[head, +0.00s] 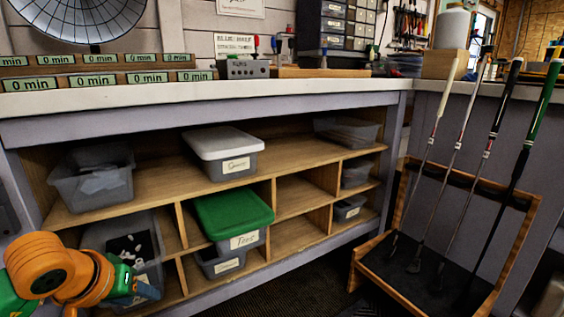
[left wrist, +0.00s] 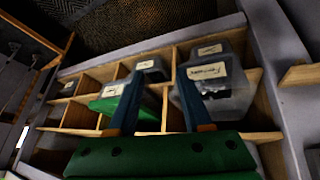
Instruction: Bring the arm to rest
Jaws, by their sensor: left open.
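My left arm's orange and green wrist comes in at the lower left of the head view. My left gripper (head: 143,289) is in front of the clear bin (head: 150,248) at the lower left of the shelf. In the left wrist view the gripper (left wrist: 160,73) has its two blue fingers well apart, with nothing between them but the shelf behind. Whether a finger touches the bin cannot be told. My right arm and gripper are not in view.
The wooden cubby shelf (head: 285,242) holds several bins, including a green-lidded one (head: 232,213) and a white-lidded one (head: 222,143). The white bench top (head: 300,86) lies above. A rack (head: 402,297) with golf clubs stands at right. Dark floor lies between.

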